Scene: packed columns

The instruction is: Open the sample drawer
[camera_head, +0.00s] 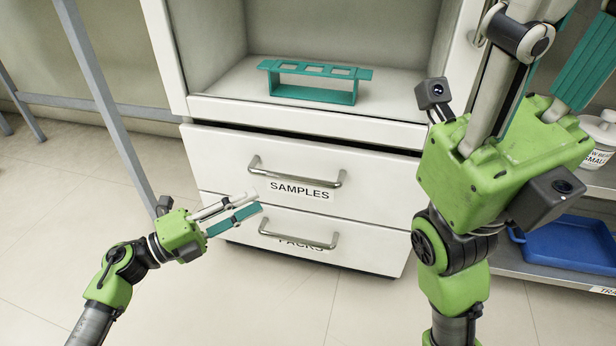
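The sample drawer (225,158) is the upper white drawer front, labelled SAMPLES, with a grey bar handle (295,176). It looks shut, level with the drawer below, with a dark gap along its top edge. My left gripper (258,202) is in front of the drawers at the left, fingers pointing right. It is open and empty. In the picture its tips are below and left of the SAMPLES handle; I see no contact. My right gripper (555,45) points up at the right, fingers apart and empty, tips cut off by the top edge.
A lower drawer (350,254) labelled PACKS has its own handle (298,240). A teal rack (312,94) stands on the cabinet's ledge above. At right, a shelf holds a white tub (601,132) and a blue tray (575,245). The tiled floor in front is clear.

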